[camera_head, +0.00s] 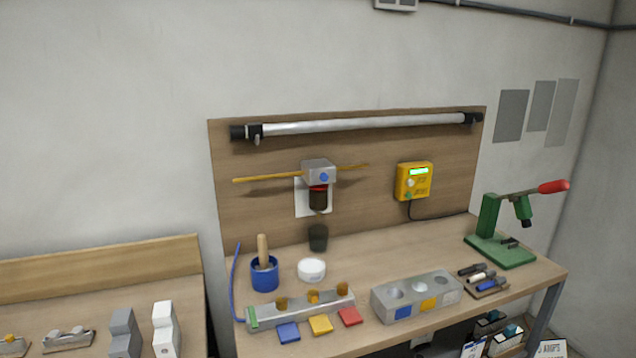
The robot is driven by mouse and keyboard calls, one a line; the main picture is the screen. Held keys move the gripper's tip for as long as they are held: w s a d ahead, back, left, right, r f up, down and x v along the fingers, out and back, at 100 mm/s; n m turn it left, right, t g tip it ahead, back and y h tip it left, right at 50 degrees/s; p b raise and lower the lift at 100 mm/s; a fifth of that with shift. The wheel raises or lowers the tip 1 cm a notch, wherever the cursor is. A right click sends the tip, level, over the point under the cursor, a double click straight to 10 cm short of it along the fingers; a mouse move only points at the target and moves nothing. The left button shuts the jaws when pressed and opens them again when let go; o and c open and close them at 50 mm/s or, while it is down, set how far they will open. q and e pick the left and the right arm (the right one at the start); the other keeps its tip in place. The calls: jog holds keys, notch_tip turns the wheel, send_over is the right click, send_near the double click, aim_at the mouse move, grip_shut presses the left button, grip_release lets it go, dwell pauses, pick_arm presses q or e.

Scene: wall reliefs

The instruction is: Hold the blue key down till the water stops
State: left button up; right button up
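A blue key (289,333), a flat square paddle, sits at the front edge of the workbench. It is leftmost in a row with a yellow key (320,325) and a red key (350,317). Behind them is a long grey metal block (322,309) with several brass-coloured fittings on top and a green left end. A blue hose (234,295) curves up at its left end. No water can be made out. I cannot tell whether the blue key is pressed. Neither of my grippers is in view.
The workbench (377,257) also holds a blue pot (265,276), a white bowl (311,269), a dark cup (318,238), a grey block with round hollows (443,286) and a green lever press (492,230). A yellow box (413,181) hangs on the wooden backboard (270,217).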

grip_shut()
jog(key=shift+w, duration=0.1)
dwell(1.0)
